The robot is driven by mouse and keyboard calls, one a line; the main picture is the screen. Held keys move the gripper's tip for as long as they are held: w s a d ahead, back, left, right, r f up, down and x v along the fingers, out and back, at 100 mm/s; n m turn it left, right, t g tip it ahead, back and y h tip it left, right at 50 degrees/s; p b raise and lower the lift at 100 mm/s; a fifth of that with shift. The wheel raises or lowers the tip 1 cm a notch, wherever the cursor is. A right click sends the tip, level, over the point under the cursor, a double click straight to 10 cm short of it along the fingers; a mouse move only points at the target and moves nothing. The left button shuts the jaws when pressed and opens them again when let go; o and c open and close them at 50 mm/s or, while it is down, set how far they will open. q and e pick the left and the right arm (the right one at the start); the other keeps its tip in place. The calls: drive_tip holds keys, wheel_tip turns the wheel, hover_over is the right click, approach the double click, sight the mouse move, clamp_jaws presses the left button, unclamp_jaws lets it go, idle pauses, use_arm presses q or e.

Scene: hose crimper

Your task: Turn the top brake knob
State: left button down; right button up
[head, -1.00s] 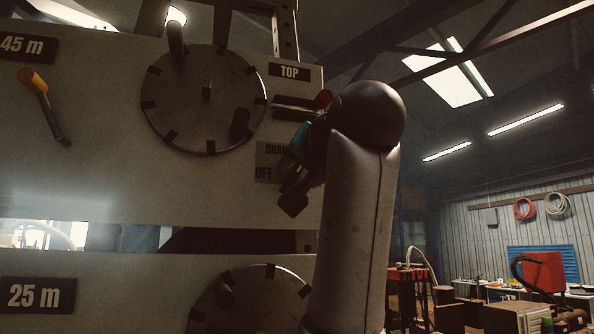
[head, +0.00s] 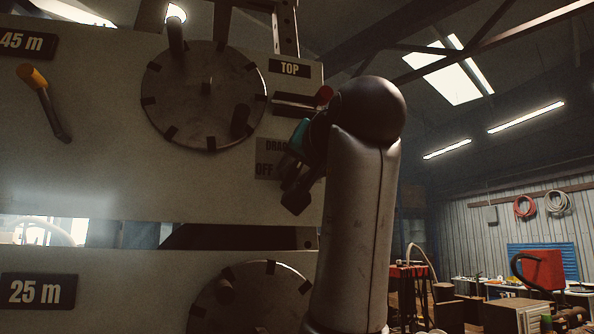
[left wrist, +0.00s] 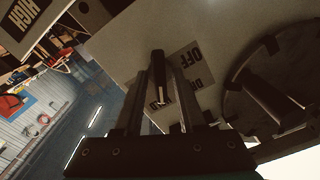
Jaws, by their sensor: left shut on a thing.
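The label with OFF (left wrist: 196,54) lies behind the knob there. My right gripper is in neither view.
A large notched disc (head: 204,112) with pegs is just left of my gripper. A yellow-tipped lever (head: 41,98) is farther left under the 45 m sign (head: 26,42). A second disc (head: 252,297) is on the lower panel. The workshop lies open to the right.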

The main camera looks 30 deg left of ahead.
use_arm(q)
drive_tip(key=n, duration=0.2)
drive_tip(key=shift+n, duration=0.4)
drive_tip(key=n, duration=0.2)
drive_tip(key=shift+n+b, duration=0.3)
drive_tip(key=n, duration=0.5)
drive_tip(key=shift+n+p, duration=0.3)
drive_tip(key=shift+n, duration=0.1)
drive_tip(key=c, duration=0.8)
unclamp_jaws()
drive_tip(key=shift+c, duration=0.2)
